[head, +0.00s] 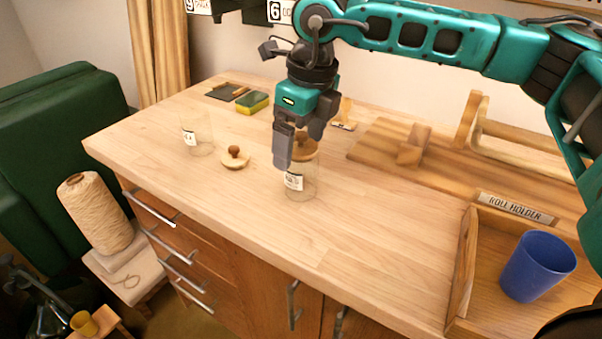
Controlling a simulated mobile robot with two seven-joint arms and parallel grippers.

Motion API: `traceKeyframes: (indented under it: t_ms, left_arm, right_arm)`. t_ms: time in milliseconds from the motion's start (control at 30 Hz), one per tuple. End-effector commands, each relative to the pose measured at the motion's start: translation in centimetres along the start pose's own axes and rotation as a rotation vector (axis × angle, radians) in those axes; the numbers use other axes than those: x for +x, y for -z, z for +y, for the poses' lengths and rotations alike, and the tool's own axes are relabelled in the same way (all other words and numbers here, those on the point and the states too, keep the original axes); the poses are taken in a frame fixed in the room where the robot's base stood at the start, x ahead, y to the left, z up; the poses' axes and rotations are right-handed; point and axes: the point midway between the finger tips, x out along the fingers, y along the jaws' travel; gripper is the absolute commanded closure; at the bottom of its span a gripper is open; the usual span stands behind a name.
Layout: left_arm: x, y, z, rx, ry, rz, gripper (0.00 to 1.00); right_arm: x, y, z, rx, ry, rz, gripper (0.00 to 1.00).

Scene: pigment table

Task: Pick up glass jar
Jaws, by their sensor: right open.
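A clear glass jar (301,184) with a white label and a wooden lid (303,147) stands upright near the middle of the table. My right gripper (295,160) points down at this jar's top and hides part of the lid. Its fingers are open, and I cannot tell whether they touch the jar. A second glass jar (198,137) stands without a lid farther left, and a round wooden lid with a knob (235,158) lies on the table beside it. My left gripper is not in view.
A yellow and green sponge (253,102) and a dark flat item (222,92) lie at the back left. A wooden roll holder (410,150) stands behind right. A wooden tray (462,262) holds a blue cup (537,266). The table front is clear.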

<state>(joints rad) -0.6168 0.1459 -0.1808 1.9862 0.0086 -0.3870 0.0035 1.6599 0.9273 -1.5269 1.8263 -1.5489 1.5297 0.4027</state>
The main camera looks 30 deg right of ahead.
Motion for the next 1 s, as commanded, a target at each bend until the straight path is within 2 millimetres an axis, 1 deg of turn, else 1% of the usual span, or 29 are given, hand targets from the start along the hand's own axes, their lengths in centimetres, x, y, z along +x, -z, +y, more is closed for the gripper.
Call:
traceKeyframes:
  t_ms: [33,100,200,300,533,1000]
  left_arm:
    - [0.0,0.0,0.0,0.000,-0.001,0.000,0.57]
    - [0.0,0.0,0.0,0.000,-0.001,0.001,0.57]
    - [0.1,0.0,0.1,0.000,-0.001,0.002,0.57]
    - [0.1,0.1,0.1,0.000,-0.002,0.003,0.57]
    - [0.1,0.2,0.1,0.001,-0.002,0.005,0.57]
    - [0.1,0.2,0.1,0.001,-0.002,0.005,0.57]
  right_arm:
    - [0.9,0.3,0.0,0.001,0.000,0.005,0.08]
    - [2.0,0.6,0.0,0.001,0.000,0.004,0.08]
    - [3.2,0.5,0.0,0.001,0.000,0.003,0.08]
    - [3.8,0.5,0.0,0.001,0.000,0.002,0.08]
    - [3.8,0.4,0.0,0.001,0.000,0.001,0.09]
    - [3.8,0.4,0.0,0.001,0.000,0.001,0.54]
